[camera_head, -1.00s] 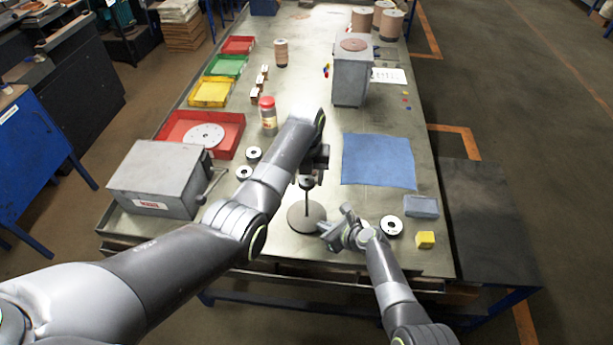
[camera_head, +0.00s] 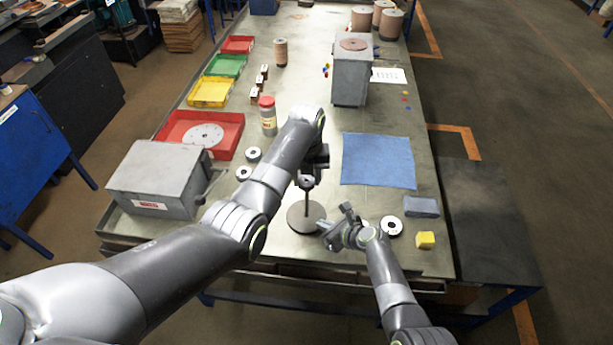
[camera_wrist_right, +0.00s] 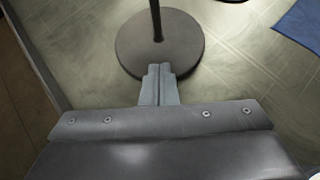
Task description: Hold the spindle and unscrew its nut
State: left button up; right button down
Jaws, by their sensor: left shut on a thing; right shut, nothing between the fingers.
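The spindle is a thin dark upright rod (camera_head: 307,200) on a round grey-brown base (camera_head: 298,218) near the table's front edge. My left gripper (camera_head: 307,181) is shut at the rod's top end, on what looks like the nut; the fingers and arm hide most of it. My right gripper (camera_head: 324,231) is shut and empty, low at the right side of the base. In the right wrist view its closed fingertips (camera_wrist_right: 158,72) overlap the near edge of the base (camera_wrist_right: 186,42), with the rod (camera_wrist_right: 156,18) rising beyond; contact cannot be told.
Two flap discs (camera_head: 249,163) lie left of the spindle, and another (camera_head: 391,225) right of my right gripper. A blue cloth (camera_head: 378,161), a grey-blue block (camera_head: 421,206) and a yellow cube (camera_head: 425,240) lie right. A grey box (camera_head: 157,177) and red tray (camera_head: 232,146) stand left.

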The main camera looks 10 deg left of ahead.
aim_at(307, 181)
jog(key=shift+r, duration=2.2)
jog(key=shift+d, duration=0.1)
jog(key=v, duration=0.8)
pick_arm(q)
jog(key=shift+r, duration=0.15)
jog(key=shift+r, duration=1.7)
